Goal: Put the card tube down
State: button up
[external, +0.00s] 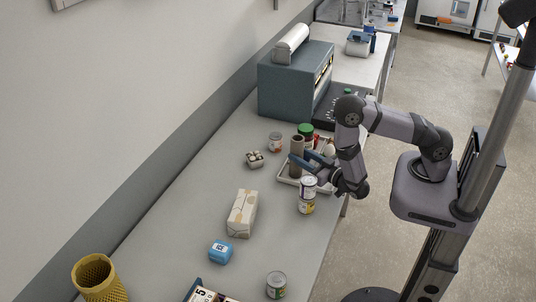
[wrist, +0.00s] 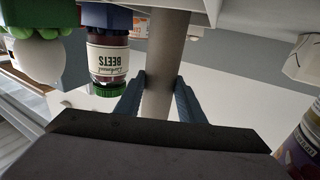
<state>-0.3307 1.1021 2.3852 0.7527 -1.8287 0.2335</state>
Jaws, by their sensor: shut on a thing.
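The card tube (external: 296,144) is a plain grey-brown cylinder, upright in the external view, at the far side of a white tray (external: 287,179). My gripper (external: 308,160) reaches in from the right with blue fingers shut on the tube. In the wrist view the tube (wrist: 166,55) runs between the two fingers (wrist: 159,98), one on each side of it. The wrist picture is upside down, so the tube's lower end is toward its top edge. I cannot tell whether that end touches the tray or hangs just above it.
A green-lidded beets jar (wrist: 108,60) stands close beside the tube. Two stacked cans (external: 307,195) stand by the tray's near edge. The bench around the beige carton (external: 242,213) has free room.

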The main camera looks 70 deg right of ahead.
aim_at(303, 144)
jog(key=shift+f, duration=0.2)
jog(key=o, duration=1.1)
jog(key=shift+r, duration=0.15)
jog(key=shift+r, duration=0.15)
jog(key=b+v, duration=0.2)
jog(key=v, duration=0.3)
jog(key=shift+s+a+b, duration=0.15)
jog(key=shift+b, duration=0.2)
notch_tip(303, 144, up, 5)
jog(key=p, duration=0.4)
jog(key=shift+r+p, duration=0.9)
jog(key=shift+p, duration=0.3)
